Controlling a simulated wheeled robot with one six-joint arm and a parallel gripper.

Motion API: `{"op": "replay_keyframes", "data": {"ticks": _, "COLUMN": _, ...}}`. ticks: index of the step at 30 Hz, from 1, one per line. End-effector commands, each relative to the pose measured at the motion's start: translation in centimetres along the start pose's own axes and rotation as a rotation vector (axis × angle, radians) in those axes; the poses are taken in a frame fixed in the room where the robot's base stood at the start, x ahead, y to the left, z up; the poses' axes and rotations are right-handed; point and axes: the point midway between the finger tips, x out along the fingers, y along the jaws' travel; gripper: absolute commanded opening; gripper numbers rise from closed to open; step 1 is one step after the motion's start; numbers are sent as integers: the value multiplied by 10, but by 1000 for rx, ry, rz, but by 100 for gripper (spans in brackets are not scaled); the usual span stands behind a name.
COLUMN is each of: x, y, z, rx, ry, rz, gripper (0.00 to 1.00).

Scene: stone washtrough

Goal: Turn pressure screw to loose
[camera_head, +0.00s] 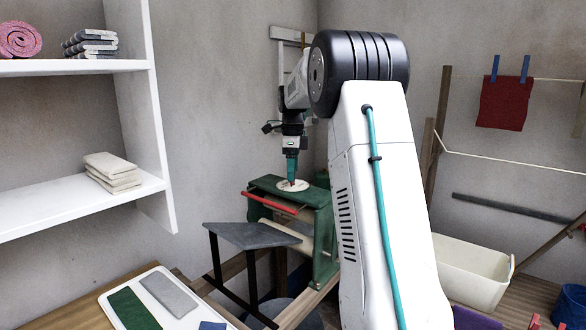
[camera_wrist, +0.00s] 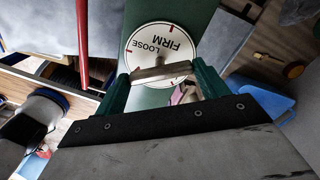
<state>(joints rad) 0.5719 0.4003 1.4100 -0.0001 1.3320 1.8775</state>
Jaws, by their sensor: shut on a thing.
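The pressure screw has a round cream dial plate (camera_head: 302,187) on top of the green wringer frame (camera_head: 323,225). In the wrist view the dial plate (camera_wrist: 152,40) shows the words LOOSE and FIRM and small red marks. A pale crossbar (camera_wrist: 160,73) lies across the lower part of the dial in that view. My gripper (camera_head: 291,182) points straight down over the dial. In the wrist view its teal fingers (camera_wrist: 162,78) stand at both ends of the crossbar and are shut on it. I cannot tell exactly which mark the screw points to.
A red bar (camera_head: 270,202) runs along the wringer's front, with a grey slanted board (camera_head: 252,235) below. A white tray with cloths (camera_head: 120,310) is at the front left. White shelves (camera_head: 85,200) stand left, a cream tub (camera_head: 470,272) right.

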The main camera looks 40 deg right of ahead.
Motion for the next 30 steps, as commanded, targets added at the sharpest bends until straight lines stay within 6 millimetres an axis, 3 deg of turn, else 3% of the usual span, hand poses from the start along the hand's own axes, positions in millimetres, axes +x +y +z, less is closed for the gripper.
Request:
{"op": "replay_keyframes", "data": {"ticks": 15, "x": -3, "y": -2, "z": 1, "rx": 420, "ry": -5, "rz": -9, "gripper": 50}}
{"op": "replay_keyframes", "data": {"ticks": 30, "x": -3, "y": -2, "z": 1, "rx": 566, "ry": -6, "rz": -8, "gripper": 50}}
